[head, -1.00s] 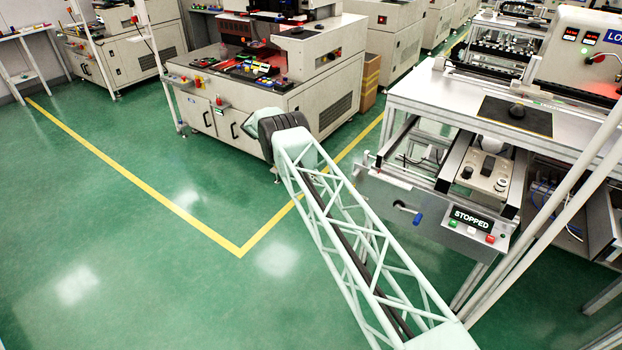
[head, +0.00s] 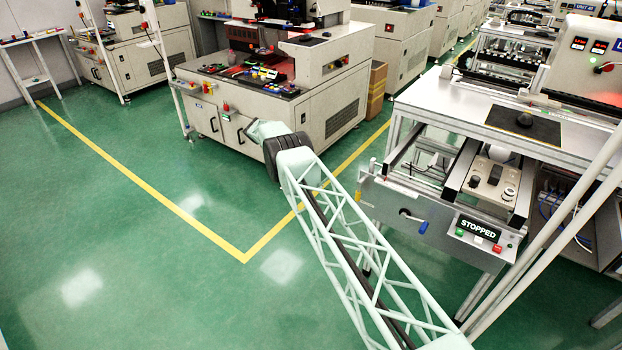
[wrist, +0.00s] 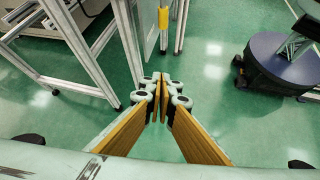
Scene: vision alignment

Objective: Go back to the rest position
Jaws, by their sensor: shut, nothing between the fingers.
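My gripper (wrist: 160,80) shows in the wrist view, pointing away from the camera. Its tan-padded fingers come together at the tips, and it is shut with nothing between them. Green floor lies beyond the fingertips. In the head view my pale lattice arm link (head: 345,240) reaches from the bottom edge up to a dark joint near the middle. My gripper itself is hidden or out of frame there.
In the head view, a machine with a STOPPED sign (head: 478,229) stands right of my arm. A beige machine cabinet (head: 290,95) stands behind it. Open green floor (head: 110,230) lies to the left. The wrist view shows metal frame legs (wrist: 75,50) at upper left.

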